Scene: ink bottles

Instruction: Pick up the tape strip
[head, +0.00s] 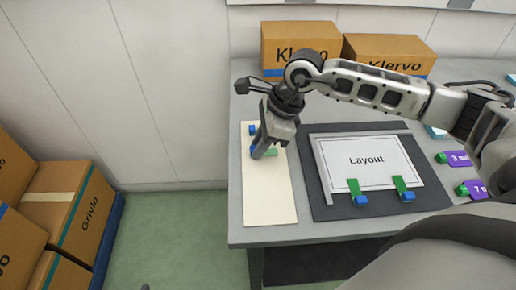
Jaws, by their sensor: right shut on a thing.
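The tape strip (271,152), green with a blue end, is at the upper part of a long cream board (270,205) on the table. My right gripper (262,151) points down over the board and is shut on this strip, with its fingers hiding the middle of it. I cannot tell whether the strip touches the board. Another blue piece (252,130) shows just above, partly behind the gripper. My left gripper is not in view.
A dark mat (322,205) bears a white "Layout" sheet (365,160) with two green-and-blue pieces at its lower edge. Purple labelled pieces (460,158) lie at the right. Klervo boxes (300,40) stand at the back. The board's lower part is clear.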

